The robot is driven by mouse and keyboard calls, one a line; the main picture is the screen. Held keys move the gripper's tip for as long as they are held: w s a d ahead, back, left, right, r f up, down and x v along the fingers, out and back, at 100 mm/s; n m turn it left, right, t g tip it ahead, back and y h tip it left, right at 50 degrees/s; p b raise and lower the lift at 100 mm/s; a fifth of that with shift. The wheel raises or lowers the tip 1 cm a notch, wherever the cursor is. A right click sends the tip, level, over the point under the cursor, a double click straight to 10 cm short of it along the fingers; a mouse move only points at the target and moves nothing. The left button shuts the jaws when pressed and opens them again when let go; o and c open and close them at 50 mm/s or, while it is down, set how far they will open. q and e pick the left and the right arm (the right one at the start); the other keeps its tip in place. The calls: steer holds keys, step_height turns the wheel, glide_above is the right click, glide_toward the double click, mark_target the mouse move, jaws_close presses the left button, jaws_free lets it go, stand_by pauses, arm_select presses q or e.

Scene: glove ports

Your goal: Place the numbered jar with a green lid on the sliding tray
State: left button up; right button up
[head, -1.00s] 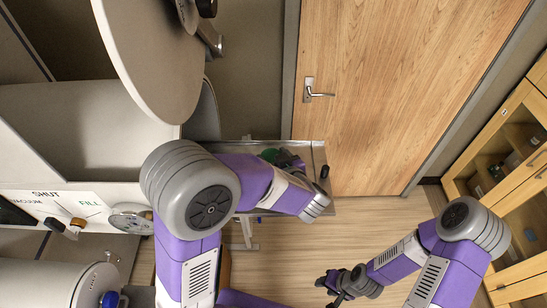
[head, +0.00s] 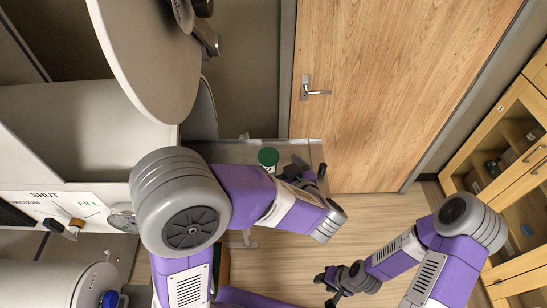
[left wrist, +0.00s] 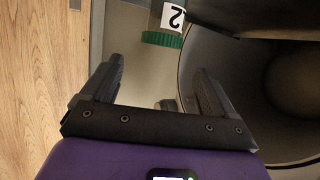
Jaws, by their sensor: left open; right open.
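The jar with a green lid (head: 268,156) stands upright on the grey metal sliding tray (head: 232,152). In the left wrist view the jar's green lid (left wrist: 162,39) and a white label with a 2 (left wrist: 172,16) show upside down at the top edge. My left gripper (head: 308,170) is to the right of the jar, partly hidden by its own wrist; in the left wrist view its fingers (left wrist: 157,88) are spread, with nothing between them and the jar beyond the tips. My right gripper (head: 329,287) is open and empty, low over the floor.
A big round door (head: 150,60) hangs open above left of the tray. A panel marked SHUT and FILL (head: 60,208) is at left. A wooden door (head: 400,80) is behind, glass-fronted cabinets (head: 515,150) at right. A round opening (left wrist: 290,80) fills the wrist view's right side.

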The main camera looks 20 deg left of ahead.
arm_select(q)
steer(key=v, duration=0.5)
steer(key=shift+s, duration=0.15)
stand_by(0.3)
